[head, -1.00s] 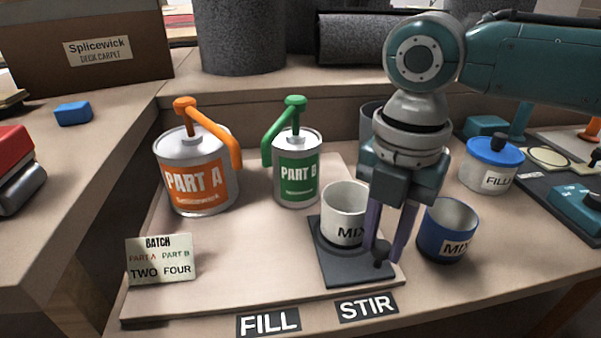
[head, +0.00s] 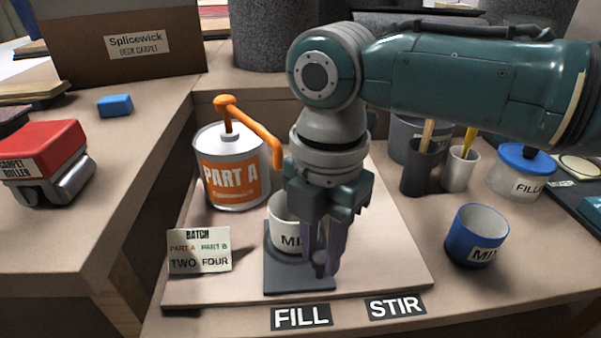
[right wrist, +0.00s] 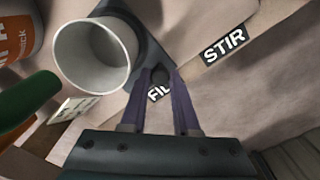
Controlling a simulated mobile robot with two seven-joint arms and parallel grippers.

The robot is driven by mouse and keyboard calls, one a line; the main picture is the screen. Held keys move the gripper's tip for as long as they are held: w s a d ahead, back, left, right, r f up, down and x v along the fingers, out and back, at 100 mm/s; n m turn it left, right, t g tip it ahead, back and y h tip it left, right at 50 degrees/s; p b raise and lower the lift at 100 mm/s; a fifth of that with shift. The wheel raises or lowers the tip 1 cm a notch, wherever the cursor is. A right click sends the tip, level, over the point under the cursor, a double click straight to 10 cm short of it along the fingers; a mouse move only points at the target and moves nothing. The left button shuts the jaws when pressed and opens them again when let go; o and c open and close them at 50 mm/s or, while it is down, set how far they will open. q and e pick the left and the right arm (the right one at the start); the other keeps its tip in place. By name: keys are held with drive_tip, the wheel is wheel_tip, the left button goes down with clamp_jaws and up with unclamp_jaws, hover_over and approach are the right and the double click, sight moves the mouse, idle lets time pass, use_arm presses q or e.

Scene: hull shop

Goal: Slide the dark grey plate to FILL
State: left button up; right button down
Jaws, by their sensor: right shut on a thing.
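The dark grey plate (head: 285,283) lies on the pale board, behind the FILL label (head: 301,316), its middle about in line with that label or slightly left of it. A white MIX cup (head: 283,212) stands upright on it. My right gripper (head: 320,268) is shut on the plate's small dark knob at its front right corner. In the right wrist view, the fingers (right wrist: 161,78) are on either side of the knob, with the cup (right wrist: 95,55) to the left and part of the plate (right wrist: 152,52) showing. My left gripper is not in view.
The STIR label (head: 396,307) is to the right. The PART A can (head: 232,180) stands behind left, and a BATCH card (head: 199,251) stands left of the plate. PART B is hidden behind my arm. A blue MIX cup (head: 478,235) stands right of the board.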

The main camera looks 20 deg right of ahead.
drive_tip(key=shift+a, duration=0.2)
drive_tip(key=c, duration=1)
unclamp_jaws()
drive_tip(key=shift+c, duration=0.2)
drive_tip(key=shift+o, duration=0.6)
drive_tip(key=shift+w+a, duration=0.1)
drive_tip(key=shift+a, duration=0.1)
drive_tip(key=shift+d+r, duration=0.1)
wheel_tip(320, 180, up, 10)
drive_tip(key=p, duration=0.4)
